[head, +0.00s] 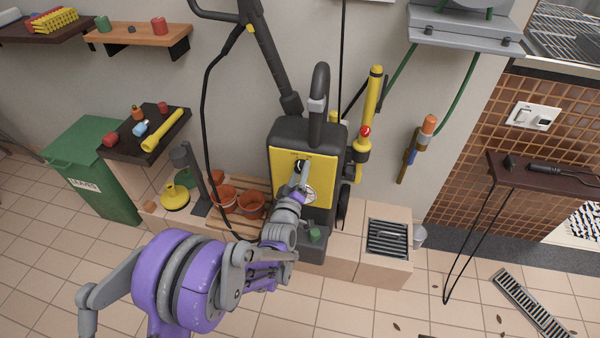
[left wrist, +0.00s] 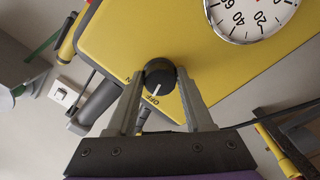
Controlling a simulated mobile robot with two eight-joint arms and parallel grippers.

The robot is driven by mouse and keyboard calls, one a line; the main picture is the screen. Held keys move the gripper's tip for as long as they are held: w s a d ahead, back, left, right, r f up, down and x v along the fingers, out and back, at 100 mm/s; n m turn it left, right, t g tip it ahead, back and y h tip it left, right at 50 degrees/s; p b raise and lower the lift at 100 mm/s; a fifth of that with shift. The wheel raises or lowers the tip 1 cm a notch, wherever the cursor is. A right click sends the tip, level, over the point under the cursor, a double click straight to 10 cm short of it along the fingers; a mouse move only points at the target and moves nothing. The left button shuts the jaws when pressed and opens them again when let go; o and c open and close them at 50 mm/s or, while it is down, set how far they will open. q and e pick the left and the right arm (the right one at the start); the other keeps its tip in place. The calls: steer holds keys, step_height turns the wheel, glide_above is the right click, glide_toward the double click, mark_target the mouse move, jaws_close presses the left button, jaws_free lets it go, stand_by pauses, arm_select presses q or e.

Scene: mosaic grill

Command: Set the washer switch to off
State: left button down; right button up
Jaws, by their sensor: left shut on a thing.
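The washer (head: 320,190) is a black upright machine with a yellow front panel (left wrist: 130,30), standing at the middle of the head view. In the head view the arm partly covers the panel. My right gripper is not seen.
A pressure gauge (left wrist: 250,15) is on the panel beside the knob. A yellow lance (head: 368,120) stands right of the washer, and a black hose (head: 207,110) hangs left. Terracotta pots (head: 251,206) and a floor grate (head: 388,239) flank it. A green bin (head: 92,170) is farther left.

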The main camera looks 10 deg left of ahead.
arm_select(q)
steer(key=shift+n, duration=1)
steer(key=shift+c, duration=1.5)
jaws_free()
steer(key=shift+s, duration=0.1)
steer(key=s, duration=1)
steer(key=shift+s+p, duration=0.35)
steer(key=shift+p, duration=0.05)
